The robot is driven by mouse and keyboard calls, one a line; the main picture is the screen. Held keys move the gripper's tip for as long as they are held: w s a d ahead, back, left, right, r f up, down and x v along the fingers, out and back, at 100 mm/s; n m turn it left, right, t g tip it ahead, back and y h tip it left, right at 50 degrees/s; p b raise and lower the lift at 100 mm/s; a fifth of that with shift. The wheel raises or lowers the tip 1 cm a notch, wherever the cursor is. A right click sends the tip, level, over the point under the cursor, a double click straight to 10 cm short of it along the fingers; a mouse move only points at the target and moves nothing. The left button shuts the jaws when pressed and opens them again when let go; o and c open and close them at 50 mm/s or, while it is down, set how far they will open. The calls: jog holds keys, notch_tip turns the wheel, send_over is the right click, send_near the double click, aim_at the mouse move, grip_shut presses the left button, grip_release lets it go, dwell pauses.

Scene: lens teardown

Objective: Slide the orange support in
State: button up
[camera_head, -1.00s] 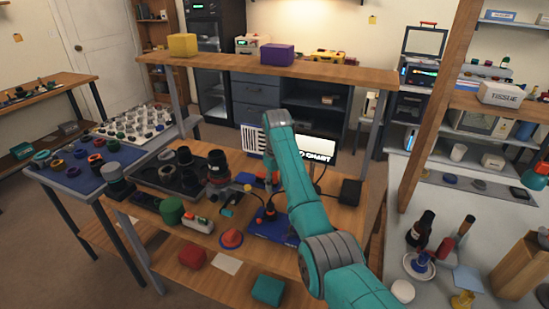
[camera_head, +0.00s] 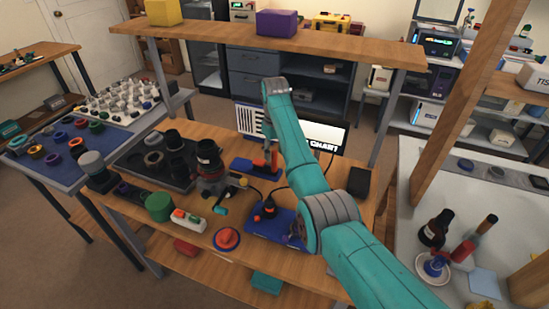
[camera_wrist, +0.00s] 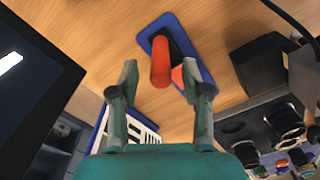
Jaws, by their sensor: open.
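The orange support (camera_wrist: 160,62) shows in the wrist view as a rounded orange-red upright piece on a small blue base plate (camera_wrist: 186,40). A second orange-red part (camera_wrist: 178,76) and a dark piece sit beside it on the plate. In the head view the orange support (camera_head: 272,158) stands on the blue plate (camera_head: 240,165) near the back of the workbench, partly behind my arm. My gripper (camera_wrist: 159,78) is open, with its fingers apart on either side of the orange parts in the picture. I cannot tell whether it touches them. Nothing is held.
A white chart (camera_head: 325,134) stands behind my arm. A shelf (camera_head: 340,46) spans the bench's back.

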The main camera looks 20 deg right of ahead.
aim_at(274, 171)
jog(key=shift+f, duration=1.7)
grip_shut()
